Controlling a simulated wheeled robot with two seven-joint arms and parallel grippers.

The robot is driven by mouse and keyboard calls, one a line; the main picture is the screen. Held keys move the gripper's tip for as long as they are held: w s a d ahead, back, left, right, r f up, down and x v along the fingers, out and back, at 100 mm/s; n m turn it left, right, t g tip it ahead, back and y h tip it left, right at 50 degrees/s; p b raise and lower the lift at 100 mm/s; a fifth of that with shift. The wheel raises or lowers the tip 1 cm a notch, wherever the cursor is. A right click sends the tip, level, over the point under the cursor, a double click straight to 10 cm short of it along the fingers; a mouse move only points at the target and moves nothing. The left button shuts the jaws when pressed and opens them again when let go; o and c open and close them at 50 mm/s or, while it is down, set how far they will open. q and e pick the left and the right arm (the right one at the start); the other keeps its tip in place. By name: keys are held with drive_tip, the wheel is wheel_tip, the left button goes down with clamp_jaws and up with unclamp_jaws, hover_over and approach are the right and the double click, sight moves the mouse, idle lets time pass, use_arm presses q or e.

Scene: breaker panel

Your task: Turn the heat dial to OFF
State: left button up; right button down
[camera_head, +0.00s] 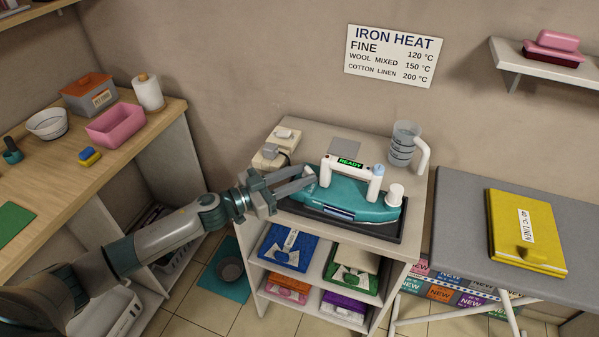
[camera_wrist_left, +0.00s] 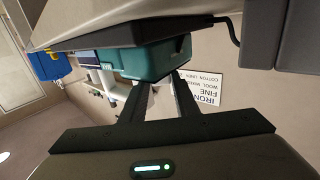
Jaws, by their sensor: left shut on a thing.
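A teal iron (camera_head: 345,203) with a white handle and a lit READY display (camera_head: 350,162) rests on a dark tray on the cabinet top. A white round knob (camera_head: 395,194) stands at its right end. My left gripper (camera_head: 309,183) is at the iron's left end, its fingers closed on a small part there. That part looks to be the heat dial, but the fingers hide it and I cannot read its setting. In the left wrist view, the fingertips (camera_wrist_left: 160,80) meet the teal body (camera_wrist_left: 150,60). My right gripper is out of view.
A measuring jug (camera_head: 403,143) stands behind the iron, and a white socket block (camera_head: 277,148) behind my left gripper. The ironing board (camera_head: 465,215) at right holds a yellow folded cloth (camera_head: 525,232). An IRON HEAT sign (camera_head: 390,55) hangs on the wall.

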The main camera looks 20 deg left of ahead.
use_arm(q)
drive_tip(key=shift+s+d+r+n+t+y+p, duration=0.1)
drive_tip(key=shift+d+n+t+y+p, duration=0.05)
drive_tip(key=shift+n+t+y+p, duration=0.35)
drive_tip(key=shift+s+d+r+n+t+y+p, duration=0.1)
drive_tip(key=shift+n+t+y+p, duration=0.2)
drive_tip(key=shift+n+y+p, duration=0.25)
drive_tip(key=shift+s+d+f+n+t+y+p, duration=0.1)
drive_tip(key=shift+n+t+y+p, duration=0.25)
drive_tip(key=shift+y, duration=0.3)
drive_tip(key=shift+d+f+n+t+y+p, duration=0.1)
drive_tip(key=shift+n+t+y+p, duration=0.15)
drive_tip(key=shift+n+t+y, duration=0.25)
drive_tip(key=n+y, duration=0.1)
drive_tip(key=y, duration=0.1)
drive_tip(key=shift+d+n+t+y, duration=0.15)
drive_tip(key=shift+n+t+y, duration=0.15)
drive_tip(key=shift+t, duration=0.05)
drive_tip(key=shift+d+n+y+b, duration=0.2)
drive_tip(key=shift+n+y+b, duration=0.2)
drive_tip(key=shift+n+y, duration=0.75)
drive_tip(key=shift+t+y, duration=0.3)
drive_tip(key=shift+y, duration=0.45)
drive_tip(key=o, duration=1)
drive_tip(key=shift+o, duration=0.2)
drive_tip(key=shift+s, duration=0.15)
